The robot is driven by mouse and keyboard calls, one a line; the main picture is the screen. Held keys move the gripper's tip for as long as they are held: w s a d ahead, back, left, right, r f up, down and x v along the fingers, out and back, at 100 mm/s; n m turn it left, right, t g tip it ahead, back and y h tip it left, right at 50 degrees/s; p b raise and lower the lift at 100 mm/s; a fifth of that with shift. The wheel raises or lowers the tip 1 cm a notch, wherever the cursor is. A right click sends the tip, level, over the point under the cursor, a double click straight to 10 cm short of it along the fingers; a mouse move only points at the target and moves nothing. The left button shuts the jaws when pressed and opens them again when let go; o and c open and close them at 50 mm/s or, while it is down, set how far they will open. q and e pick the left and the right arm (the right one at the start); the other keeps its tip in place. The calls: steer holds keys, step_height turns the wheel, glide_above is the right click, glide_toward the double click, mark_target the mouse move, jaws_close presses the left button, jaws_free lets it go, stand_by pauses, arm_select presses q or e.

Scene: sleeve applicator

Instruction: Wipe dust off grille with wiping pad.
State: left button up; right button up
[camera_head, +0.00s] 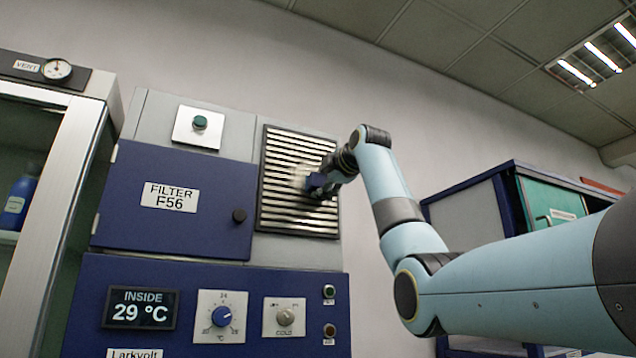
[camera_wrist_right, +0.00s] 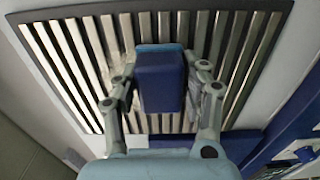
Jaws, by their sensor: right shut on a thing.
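The grille (camera_head: 284,208) is a dark-framed panel of pale slats on the upper right of the machine front. A pale dust patch (camera_head: 300,176) shows on it just left of my right gripper (camera_head: 318,186). In the right wrist view the grille (camera_wrist_right: 68,45) fills most of the picture, with a smudge of dust beside the left finger. My right gripper (camera_wrist_right: 158,88) is shut on the dark blue wiping pad (camera_wrist_right: 158,80), between its two fingers. The pad is at the grille's face; whether it touches the slats I cannot tell. My left gripper is not in view.
Below is a control panel with a display (camera_head: 140,308) and dials (camera_head: 222,316). A glass-fronted cabinet (camera_head: 60,200) stands left, a blue-framed cabinet (camera_head: 470,205) right.

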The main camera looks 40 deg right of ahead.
mark_target(314, 167)
steer(key=shift+w+a+r, duration=0.2)
steer(key=shift+a+r, duration=0.1)
steer(key=shift+a, duration=0.4)
steer(key=shift+w+a+r, duration=0.15)
steer(key=shift+a+r, duration=0.2)
steer(key=shift+a, duration=0.35)
steer(key=shift+w+a+r, duration=0.2)
steer(key=shift+a+r, duration=0.1)
steer(key=shift+a, duration=0.4)
steer(key=shift+w+a, duration=0.15)
steer(key=shift+a, duration=0.5)
steer(key=shift+w+a, duration=0.25)
steer(key=shift+a, duration=0.8)
steer(key=shift+d+r, duration=0.2)
steer(key=shift+r, duration=0.75)
steer(key=shift+s+d, duration=0.2)
steer(key=shift+d, duration=0.6)
steer(key=shift+s+d, duration=0.2)
steer(key=shift+d, duration=0.65)
steer(key=shift+s+d, duration=0.2)
steer(key=shift+d, duration=0.6)
steer(key=shift+s+d, duration=0.15)
steer(key=shift+d, duration=0.45)
steer(key=shift+s+d, duration=0.15)
steer(key=shift+d, duration=0.4)
steer(key=shift+s+d, duration=0.15)
steer(key=shift+d, duration=0.6)
steer(key=shift+s+d, duration=0.2)
steer(key=shift+d, duration=0.65)
steer(key=shift+a, duration=0.15)
